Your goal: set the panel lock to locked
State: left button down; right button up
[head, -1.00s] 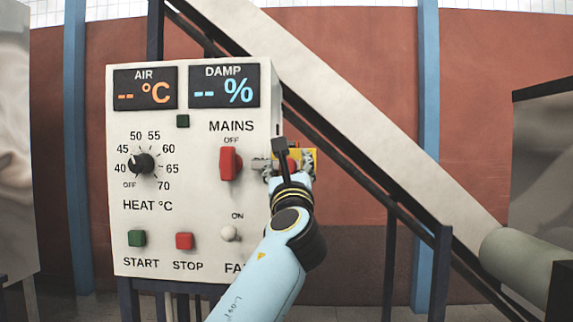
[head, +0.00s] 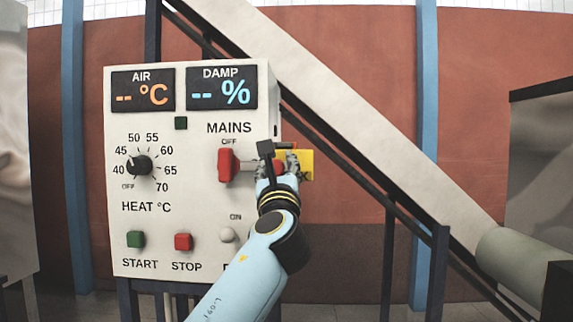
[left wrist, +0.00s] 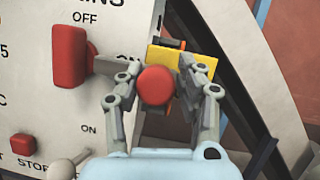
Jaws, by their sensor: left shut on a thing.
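A yellow plate (head: 306,165) with a red round knob (head: 279,167) shows at the right side of the white control panel (head: 190,195). I take this to be the panel lock; no lock label is readable. In the left wrist view the knob (left wrist: 156,86) sits between the two fingers of my left gripper (left wrist: 166,86), with the yellow plate (left wrist: 193,65) behind it. My left gripper (head: 277,165) is shut on the red knob. The fingers and wrist partly hide the plate and the panel edge. My right gripper is not in view.
The red MAINS switch (head: 227,165) is close left of my gripper, near its OFF mark. A white toggle (head: 227,235), red STOP button (head: 183,242), green START button (head: 135,239) and heat dial (head: 139,166) are also on the panel. A sloping chute (head: 350,125) passes behind.

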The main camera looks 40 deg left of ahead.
pick_arm(q)
jog(key=shift+s+a, duration=0.4)
jog(key=shift+a, duration=0.2)
jog(key=c, duration=1.3)
grip_release()
jog(key=shift+o, duration=1.4)
jog(key=shift+s+a, duration=0.1)
jog(key=shift+o, duration=0.5)
jog(key=shift+s+a, duration=0.1)
jog(key=shift+a, duration=0.15)
jog(key=shift+d, duration=0.15)
jog(key=v, duration=0.7)
